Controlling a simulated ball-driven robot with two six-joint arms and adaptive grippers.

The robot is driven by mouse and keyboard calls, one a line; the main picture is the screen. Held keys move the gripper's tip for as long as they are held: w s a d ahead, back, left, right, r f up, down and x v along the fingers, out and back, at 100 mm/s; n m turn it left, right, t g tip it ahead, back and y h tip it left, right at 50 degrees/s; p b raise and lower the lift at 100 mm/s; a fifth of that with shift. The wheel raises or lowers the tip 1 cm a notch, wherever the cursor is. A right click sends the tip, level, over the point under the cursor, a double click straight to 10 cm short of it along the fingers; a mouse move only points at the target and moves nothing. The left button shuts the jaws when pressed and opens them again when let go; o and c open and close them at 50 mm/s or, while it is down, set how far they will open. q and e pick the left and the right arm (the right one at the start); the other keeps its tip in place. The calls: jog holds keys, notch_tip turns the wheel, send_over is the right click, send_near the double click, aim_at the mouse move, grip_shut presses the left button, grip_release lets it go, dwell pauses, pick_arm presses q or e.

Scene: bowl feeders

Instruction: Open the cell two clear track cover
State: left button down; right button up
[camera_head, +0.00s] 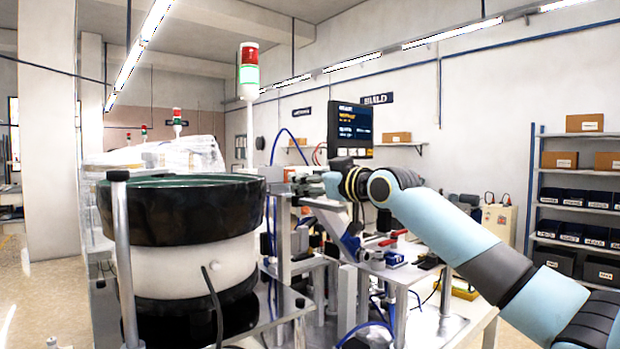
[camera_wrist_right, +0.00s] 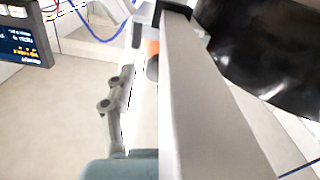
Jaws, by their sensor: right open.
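My right gripper (camera_head: 308,182) reaches in from the right, beside the track area just right of the black-rimmed bowl feeder (camera_head: 182,212). Its fingers are open, and I see nothing held between them. In the right wrist view one grey finger (camera_wrist_right: 116,104) shows left of a long pale grey bar (camera_wrist_right: 205,95) that fills the middle. The bar hides the other finger, and I cannot tell whether the gripper touches it. The clear track cover cannot be made out in either view. My left gripper is not in view.
A dark monitor (camera_head: 350,130) stands behind the gripper. A red and green signal tower (camera_head: 249,70) rises behind the bowl. Blue and red fixtures (camera_head: 385,250) sit on the bench below my right arm. Shelves with bins (camera_head: 580,200) stand far right.

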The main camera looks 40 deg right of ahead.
grip_shut()
dwell(0.3)
jog(key=shift+f, duration=0.1)
